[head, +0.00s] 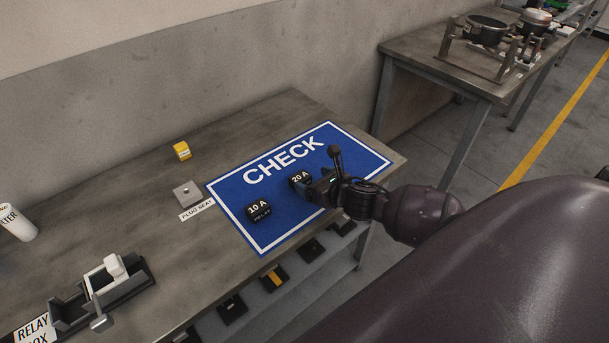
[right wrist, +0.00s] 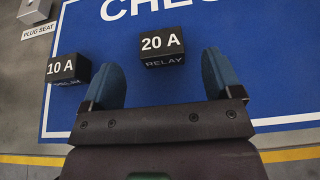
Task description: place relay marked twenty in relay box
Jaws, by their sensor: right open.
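The black relay marked 20 A (head: 300,179) sits on the blue CHECK mat (head: 285,220). It also shows in the right wrist view (right wrist: 162,48), just ahead of the fingertips and between their lines. My right gripper (head: 322,182) is open and empty beside this relay; contact cannot be told. Its two blue-grey fingers spread wide in the wrist view (right wrist: 165,78). A second black relay, marked 10 A (head: 258,211), stands to the left on the mat. The relay box label (head: 34,330) is at the lower left, partly cut off, beside a dark holder (head: 135,285) with a white part.
A grey plug seat (head: 187,194) and a small yellow block (head: 182,151) stand left of the mat. A white cylinder labelled as a filter (head: 18,222) is at the far left. Dark items (head: 232,308) lie on a lower shelf. Bare bench separates mat and holder.

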